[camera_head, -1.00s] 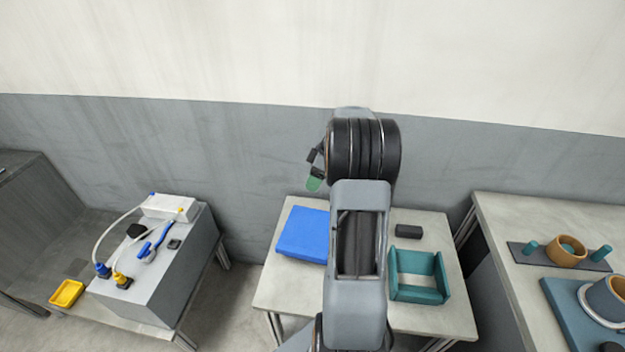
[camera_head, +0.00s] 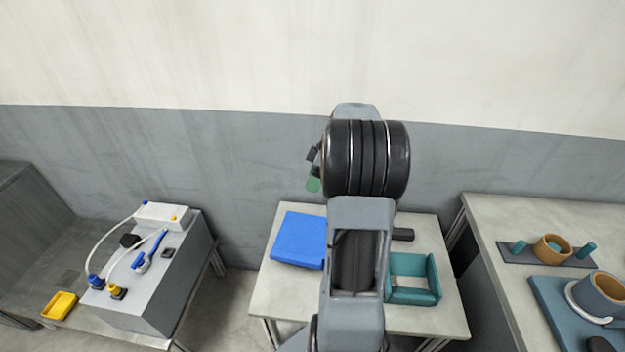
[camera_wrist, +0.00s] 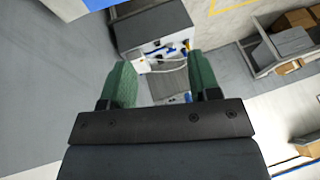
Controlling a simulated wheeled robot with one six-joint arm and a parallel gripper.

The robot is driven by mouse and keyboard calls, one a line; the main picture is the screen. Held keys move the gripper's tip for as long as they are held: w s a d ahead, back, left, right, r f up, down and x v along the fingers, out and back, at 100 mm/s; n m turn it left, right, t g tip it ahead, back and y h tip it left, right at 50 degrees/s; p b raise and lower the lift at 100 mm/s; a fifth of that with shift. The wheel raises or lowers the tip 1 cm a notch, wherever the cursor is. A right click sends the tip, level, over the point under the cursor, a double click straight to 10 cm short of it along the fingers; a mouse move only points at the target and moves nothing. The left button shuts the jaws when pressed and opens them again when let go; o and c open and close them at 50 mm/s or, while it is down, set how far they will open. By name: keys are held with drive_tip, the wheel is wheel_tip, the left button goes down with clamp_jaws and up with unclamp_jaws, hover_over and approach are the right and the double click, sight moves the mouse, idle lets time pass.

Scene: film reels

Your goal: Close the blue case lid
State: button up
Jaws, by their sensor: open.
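The blue case (camera_head: 298,240) lies on the middle table, left of my arm. It looks like a flat blue slab with its lid down, and my arm hides its right edge. My gripper has green fingers; one fingertip (camera_head: 313,185) shows in the head view, raised above and behind the case, and the rest is hidden behind my wrist. In the wrist view my gripper (camera_wrist: 161,65) is open with nothing between its fingers. A blue surface shows at the top edge of the wrist view, perhaps the case.
On the middle table (camera_head: 268,300), a teal open-sided tray (camera_head: 432,278) and a dark block (camera_head: 403,234) sit right of my arm. A grey box (camera_head: 150,290) with cables stands left. A right table (camera_head: 510,300) holds pegs and cups. Floor gaps separate the tables.

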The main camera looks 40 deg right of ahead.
drive_tip(key=shift+s+a+r+p, duration=0.1)
drive_tip(key=shift+s+r+p, duration=0.2)
drive_tip(key=shift+s+r, duration=0.45)
drive_tip(key=shift+s+a+r+p, duration=0.1)
drive_tip(key=shift+s+r+p, duration=0.15)
drive_tip(key=shift+s+r, duration=0.45)
drive_tip(key=shift+w+r, duration=0.15)
drive_tip(key=shift+w, duration=0.05)
